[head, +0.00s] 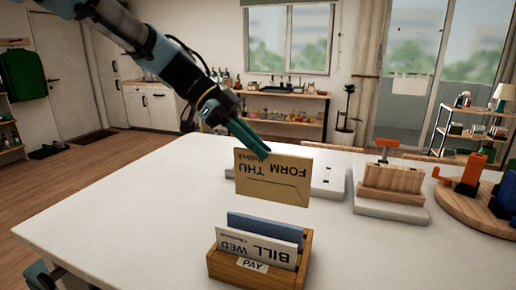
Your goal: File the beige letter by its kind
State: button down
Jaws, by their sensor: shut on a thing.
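The beige letter (272,183) hangs from my gripper (240,150), which is shut on its upper left edge. It bears the words FORM and THU, in turned print, with a smaller line that is hard to read. It is held above and slightly behind a wooden letter holder (231,274) labelled PAY, apart from it. In the holder stand a white letter (258,247) marked BILL and WED and a blue letter (266,227) behind it. The fingertips are partly hidden behind the letter.
Behind the letter lies a flat white piece with dark dots (328,184). To its right are a wooden block with an orange handle (393,178) on a pale base and a round wooden board (462,215) carrying orange and blue parts. The white table (130,205) is clear at left.

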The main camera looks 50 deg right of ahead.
aim_at(257, 170)
jog(key=shift+f+b, duration=2.15)
jog(key=shift+f, duration=0.55)
jog(key=shift+f+b, duration=2.25)
jog(key=shift+b, duration=0.2)
jog(key=c, duration=0.9)
grip_release()
jog(key=b+v, duration=0.1)
jog(key=v, duration=1)
